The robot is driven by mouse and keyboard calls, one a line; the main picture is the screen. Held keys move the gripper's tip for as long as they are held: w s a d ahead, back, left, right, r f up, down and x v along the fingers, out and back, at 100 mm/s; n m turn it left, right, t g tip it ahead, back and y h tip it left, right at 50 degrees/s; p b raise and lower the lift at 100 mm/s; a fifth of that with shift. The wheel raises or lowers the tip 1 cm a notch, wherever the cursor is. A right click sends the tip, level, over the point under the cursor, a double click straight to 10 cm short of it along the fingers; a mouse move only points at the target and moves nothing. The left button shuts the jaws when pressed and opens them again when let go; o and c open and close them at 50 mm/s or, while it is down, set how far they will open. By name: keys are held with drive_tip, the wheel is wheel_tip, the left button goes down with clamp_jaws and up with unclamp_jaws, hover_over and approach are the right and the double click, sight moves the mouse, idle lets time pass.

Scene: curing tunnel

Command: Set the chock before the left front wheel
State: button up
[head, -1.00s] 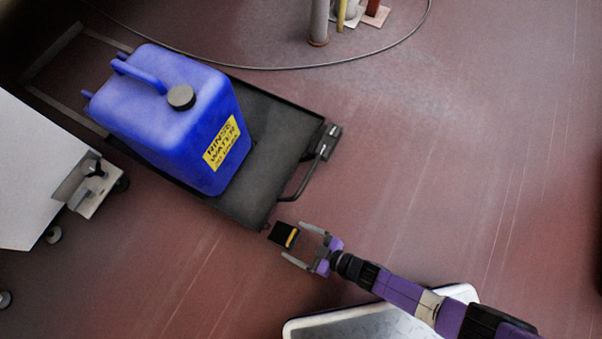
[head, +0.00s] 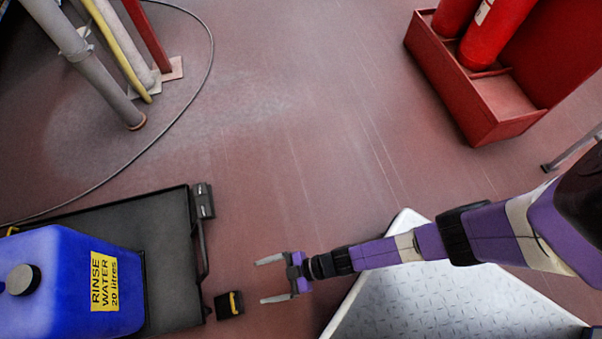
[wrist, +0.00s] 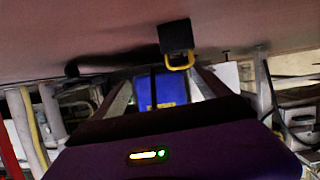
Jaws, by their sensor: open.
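The chock (head: 224,306) is a small black block with a yellow handle. It lies on the floor just off the lower right corner of the black cart (head: 168,250). It also shows in the wrist view (wrist: 175,36), where the floor is at the top. My gripper (head: 261,281) is open and empty, its fingers pointing left, to the right of and slightly above the chock in the head view. The fingers (wrist: 160,82) frame the blue canister in the wrist view. The cart's wheels are hidden under its deck in the head view.
A blue rinse water canister (head: 60,285) stands on the cart. A metal tread plate platform (head: 440,300) lies under my arm. A red extinguisher box (head: 505,110) stands at the upper right, pipes (head: 95,60) and a cable (head: 205,85) at the upper left. The middle floor is clear.

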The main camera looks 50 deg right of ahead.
drive_tip(key=s+d+r+m+t+h, duration=0.2)
drive_tip(key=s+d+r, duration=0.1)
drive_tip(key=d+r, duration=0.45)
drive_tip(key=s+d+r+m+t+h, duration=0.1)
drive_tip(key=s+d+r+h, duration=0.15)
drive_tip(key=d+r, duration=0.5)
drive_tip(key=s+r+m+t+h, duration=0.1)
drive_tip(key=s+r+m+h, duration=0.1)
drive_tip(key=r, duration=1)
drive_tip(key=s+r+m+t+h, duration=0.1)
drive_tip(key=s+r+m+h, duration=0.2)
drive_tip(key=r, duration=1)
drive_tip(key=shift+s+d+r+m+t+h, duration=0.35)
drive_tip(key=shift+s+m, duration=0.1)
drive_tip(key=shift+m, duration=0.55)
